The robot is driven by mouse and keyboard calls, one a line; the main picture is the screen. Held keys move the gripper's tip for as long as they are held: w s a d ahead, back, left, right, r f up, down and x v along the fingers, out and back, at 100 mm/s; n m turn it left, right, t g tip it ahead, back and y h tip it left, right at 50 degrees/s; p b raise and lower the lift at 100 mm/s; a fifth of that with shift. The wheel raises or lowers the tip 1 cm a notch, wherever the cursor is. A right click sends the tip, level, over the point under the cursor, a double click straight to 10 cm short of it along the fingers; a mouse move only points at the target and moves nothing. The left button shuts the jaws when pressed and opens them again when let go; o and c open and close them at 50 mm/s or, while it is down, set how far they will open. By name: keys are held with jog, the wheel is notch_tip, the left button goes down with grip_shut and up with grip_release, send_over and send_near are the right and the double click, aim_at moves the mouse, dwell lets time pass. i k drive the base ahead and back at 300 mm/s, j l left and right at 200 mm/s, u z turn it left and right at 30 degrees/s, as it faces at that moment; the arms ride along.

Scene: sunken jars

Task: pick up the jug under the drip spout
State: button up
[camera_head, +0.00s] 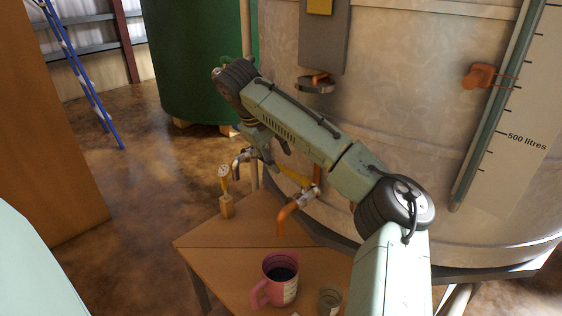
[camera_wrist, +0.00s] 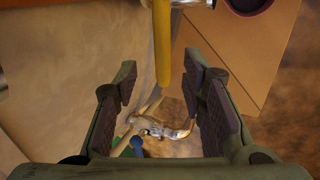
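The pink jug (camera_head: 262,294) stands upright on the wooden table below the copper drip spout (camera_head: 286,219), with dark liquid inside and a pale label on its side. In the wrist view, a pink-rimmed dark round shape at the top edge seems to be the jug (camera_wrist: 248,5). My gripper (camera_head: 270,146) is up beside the tank, behind and above the spout, apart from the jug. In the wrist view my gripper (camera_wrist: 160,78) is open, its two fingers wide apart with nothing held. A yellow lever (camera_wrist: 162,45) shows above and between the fingers.
A small grey cup (camera_head: 330,301) stands right of the jug on the table (camera_head: 215,240). The large metal tank (camera_head: 440,130) rises behind. A green tank (camera_head: 195,60) and blue ladder (camera_head: 85,75) are farther back.

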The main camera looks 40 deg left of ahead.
aim_at(280, 269)
jog(key=u, duration=1.05)
